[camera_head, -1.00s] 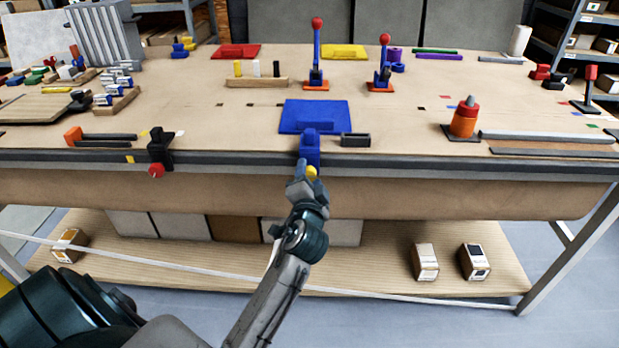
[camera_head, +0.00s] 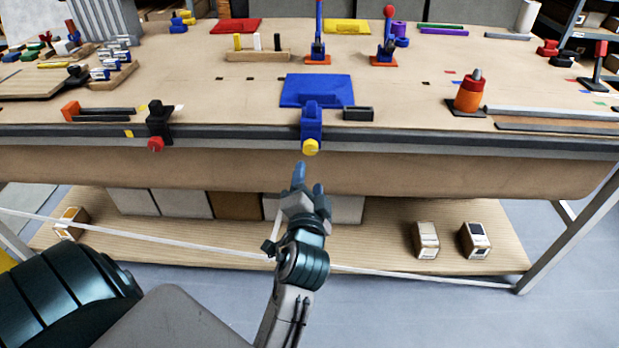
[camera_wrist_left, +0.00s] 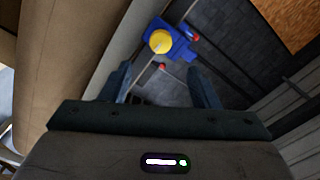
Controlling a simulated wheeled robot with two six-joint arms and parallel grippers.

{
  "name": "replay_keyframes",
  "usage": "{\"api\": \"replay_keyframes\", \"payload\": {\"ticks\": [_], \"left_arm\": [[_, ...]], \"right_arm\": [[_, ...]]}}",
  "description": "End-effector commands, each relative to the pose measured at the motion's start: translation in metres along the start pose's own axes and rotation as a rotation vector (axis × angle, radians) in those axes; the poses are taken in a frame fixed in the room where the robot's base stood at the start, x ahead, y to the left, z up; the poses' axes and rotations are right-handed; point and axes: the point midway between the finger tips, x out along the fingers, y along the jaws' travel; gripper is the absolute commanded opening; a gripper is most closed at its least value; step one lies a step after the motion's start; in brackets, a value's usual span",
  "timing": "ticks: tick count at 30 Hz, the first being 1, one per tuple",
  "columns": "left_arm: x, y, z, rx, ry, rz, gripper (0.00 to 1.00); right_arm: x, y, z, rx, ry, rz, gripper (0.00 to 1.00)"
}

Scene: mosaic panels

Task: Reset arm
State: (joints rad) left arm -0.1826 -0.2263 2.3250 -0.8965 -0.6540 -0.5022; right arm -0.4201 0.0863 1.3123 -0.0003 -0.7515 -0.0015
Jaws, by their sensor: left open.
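My left gripper (camera_head: 309,178) is in front of the bench's front edge, below the blue clamp (camera_head: 311,122) with its yellow knob (camera_head: 310,147). Its two blue-tipped fingers are apart with nothing between them. In the left wrist view my left gripper (camera_wrist_left: 162,85) shows open fingers. The blue clamp (camera_wrist_left: 182,50) and its yellow knob (camera_wrist_left: 159,41) lie beyond the fingers, apart from them. My right gripper shows in neither view.
The workbench (camera_head: 220,110) carries a blue panel (camera_head: 300,88), a red panel (camera_head: 236,26) and a yellow panel (camera_head: 347,27). A black clamp (camera_head: 159,122) with a red knob sits on the front edge. Small boxes (camera_head: 425,240) stand on the lower shelf.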

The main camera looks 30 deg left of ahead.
Motion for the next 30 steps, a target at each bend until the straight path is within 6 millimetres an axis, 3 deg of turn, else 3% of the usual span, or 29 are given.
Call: {"api": "replay_keyframes", "payload": {"ticks": [14,17,20,23,26,30], "left_arm": [[0.000,0.000,0.000,0.000,0.000,0.001,0.55],[0.003,0.012,0.002,-0.001,0.001,0.025,0.55],[0.008,0.050,0.009,-0.007,0.002,0.103,0.55],[0.012,0.113,0.027,-0.026,-0.010,0.234,0.55],[0.007,0.184,0.057,-0.057,-0.045,0.384,0.55],[-0.015,0.274,0.112,-0.109,-0.131,0.577,0.55]], "right_arm": [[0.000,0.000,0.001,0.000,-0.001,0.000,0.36],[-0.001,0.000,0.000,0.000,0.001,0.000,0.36],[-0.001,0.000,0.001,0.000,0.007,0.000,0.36],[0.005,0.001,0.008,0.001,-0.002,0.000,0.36],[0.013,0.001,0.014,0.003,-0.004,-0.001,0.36],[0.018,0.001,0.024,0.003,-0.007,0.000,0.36]]}}
